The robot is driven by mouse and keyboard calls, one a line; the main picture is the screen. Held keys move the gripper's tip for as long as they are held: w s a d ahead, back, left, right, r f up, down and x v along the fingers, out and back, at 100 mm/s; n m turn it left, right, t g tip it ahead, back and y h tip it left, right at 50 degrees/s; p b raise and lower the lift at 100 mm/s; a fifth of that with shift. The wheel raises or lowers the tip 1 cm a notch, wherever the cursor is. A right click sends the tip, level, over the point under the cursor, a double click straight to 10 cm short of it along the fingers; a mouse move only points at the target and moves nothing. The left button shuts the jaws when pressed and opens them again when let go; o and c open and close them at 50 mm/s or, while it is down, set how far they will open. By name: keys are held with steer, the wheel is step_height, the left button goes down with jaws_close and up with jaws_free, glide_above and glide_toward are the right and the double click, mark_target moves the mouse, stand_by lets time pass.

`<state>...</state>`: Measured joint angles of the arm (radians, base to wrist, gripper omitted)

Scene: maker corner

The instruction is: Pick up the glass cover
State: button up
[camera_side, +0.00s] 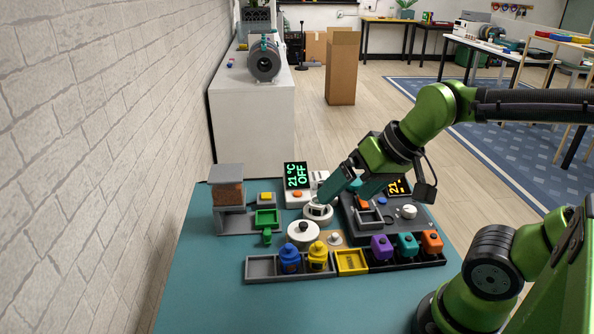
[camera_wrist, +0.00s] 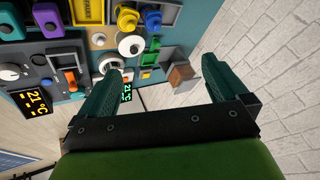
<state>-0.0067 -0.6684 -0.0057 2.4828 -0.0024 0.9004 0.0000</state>
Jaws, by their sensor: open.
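No clearly transparent glass cover stands out, and I cannot tell which part it is. A white round lid with a dark knob (camera_side: 303,232) lies on the teal table; it also shows in the wrist view (camera_wrist: 131,46). Behind it is a white round dish (camera_side: 318,213), partly hidden by a finger, also in the wrist view (camera_wrist: 109,64).
A grey machine with an amber display (camera_side: 398,187) stands right. The front of the teal table (camera_side: 300,310) is clear.

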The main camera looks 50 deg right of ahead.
mark_target(303, 224)
steer(key=w+d+f+g+h, duration=0.1)
steer(key=w+d+f+g, duration=0.2)
steer(key=w, duration=0.4)
steer(key=w+d+f+g+h, duration=0.1)
steer(key=w+d+f+g, duration=0.15)
steer(key=w, duration=0.55)
steer(key=shift+g, duration=0.55)
steer(key=f, duration=1)
steer(key=shift+s+a+f, duration=0.1)
steer(key=shift+s+f, duration=0.25)
steer(key=shift+s, duration=0.05)
steer(key=shift+w+f, duration=0.15)
steer(key=shift+f, duration=1.4)
steer(key=shift+w+f, duration=0.1)
steer(key=shift+f, duration=1.45)
steer(key=c, duration=0.9)
